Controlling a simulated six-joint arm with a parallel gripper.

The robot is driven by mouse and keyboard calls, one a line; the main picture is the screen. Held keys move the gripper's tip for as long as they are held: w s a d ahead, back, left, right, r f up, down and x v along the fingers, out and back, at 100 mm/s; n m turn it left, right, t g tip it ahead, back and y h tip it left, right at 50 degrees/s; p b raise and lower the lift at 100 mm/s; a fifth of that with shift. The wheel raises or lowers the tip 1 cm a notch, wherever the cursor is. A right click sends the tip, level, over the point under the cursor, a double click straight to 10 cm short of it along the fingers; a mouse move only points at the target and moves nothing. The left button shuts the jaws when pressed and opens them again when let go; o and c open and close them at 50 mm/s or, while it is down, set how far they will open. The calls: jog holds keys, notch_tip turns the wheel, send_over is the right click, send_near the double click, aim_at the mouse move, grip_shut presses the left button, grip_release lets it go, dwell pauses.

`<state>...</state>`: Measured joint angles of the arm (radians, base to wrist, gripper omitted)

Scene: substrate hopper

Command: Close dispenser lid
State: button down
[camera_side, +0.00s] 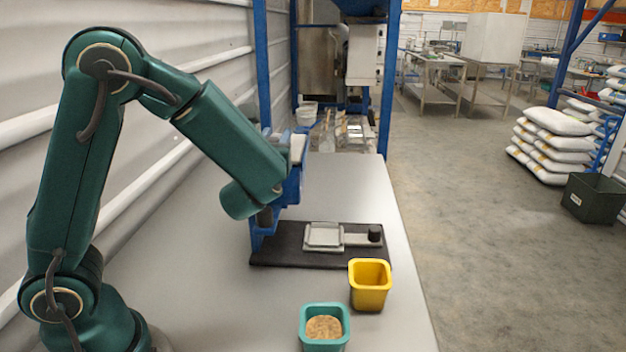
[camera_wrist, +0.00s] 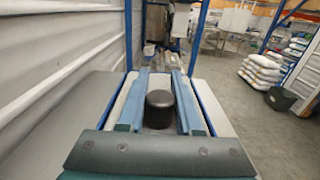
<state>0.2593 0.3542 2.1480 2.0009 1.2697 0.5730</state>
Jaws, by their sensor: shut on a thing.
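The blue dispenser (camera_side: 292,185) stands behind the black base plate (camera_side: 300,257), mostly hidden by my forearm. Pale and blue parts show at its top; I cannot tell the lid's angle in the side view. In the wrist view a dark rounded knob (camera_wrist: 159,108) stands between two long blue bars with pale inner faces. My gripper (camera_wrist: 160,100) is shut on this knob, seemingly the lid's handle. In the side view my gripper's fingertips are hidden behind the arm.
A pale square tray (camera_side: 323,237) and a slide with a black knob (camera_side: 375,233) sit on the base plate. A yellow cup (camera_side: 369,288) and a teal cup (camera_side: 325,338) holding tan grains stand in front. A corrugated wall (camera_side: 190,60) borders the table's left.

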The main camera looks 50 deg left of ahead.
dwell(0.3)
jog(key=shift+s+d, duration=0.45)
jog(key=c, duration=0.6)
grip_release()
jog(key=v, duration=0.4)
jog(key=shift+d, duration=0.2)
jog(key=shift+s+d, duration=0.25)
jog(key=shift+s, duration=0.15)
